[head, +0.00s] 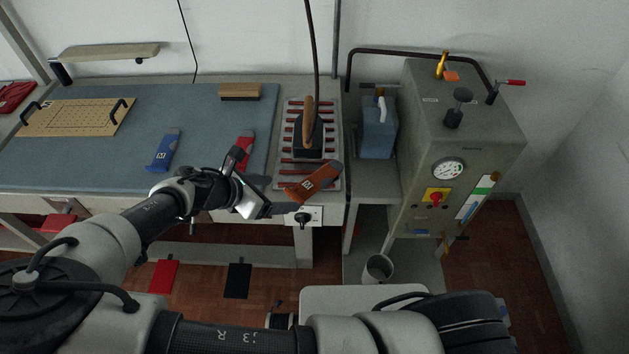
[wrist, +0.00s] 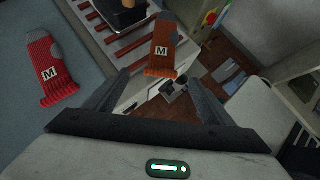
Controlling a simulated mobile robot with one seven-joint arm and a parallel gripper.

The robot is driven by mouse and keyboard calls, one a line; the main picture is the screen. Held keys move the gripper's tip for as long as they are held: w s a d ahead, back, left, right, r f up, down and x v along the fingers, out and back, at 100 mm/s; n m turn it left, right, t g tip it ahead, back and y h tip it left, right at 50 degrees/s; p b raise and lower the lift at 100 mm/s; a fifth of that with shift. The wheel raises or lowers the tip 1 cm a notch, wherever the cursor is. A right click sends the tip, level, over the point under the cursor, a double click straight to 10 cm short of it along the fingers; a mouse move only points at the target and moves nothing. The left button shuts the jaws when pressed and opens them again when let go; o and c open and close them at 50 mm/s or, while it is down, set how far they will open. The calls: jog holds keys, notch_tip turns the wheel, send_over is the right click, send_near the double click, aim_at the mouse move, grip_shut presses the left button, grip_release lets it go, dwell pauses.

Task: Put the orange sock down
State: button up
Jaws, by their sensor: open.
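The orange sock (head: 318,181) has a grey patch and a white M label. It lies across the front right corner of the slatted iron rest (head: 284,181), its ribbed cuff toward the front edge. My gripper (head: 262,183) is open and empty, just left of the sock in the head view. In the wrist view the sock (wrist: 165,48) lies beyond the open jaws (wrist: 158,78), with the cuff nearest me. No finger visibly grips it. I cannot tell whether a finger touches it.
An iron (head: 308,132) with a wooden handle stands on the rest behind the sock. A red sock (head: 245,146) and a blue sock (head: 165,153) lie on the blue-grey mat (head: 212,135). A grey machine (head: 462,125) stands at right.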

aim_at(293, 194)
jog(key=shift+x, duration=2.75)
jog(key=shift+s, duration=0.2)
jog(key=c, duration=1.2)
jog(key=shift+c, duration=0.2)
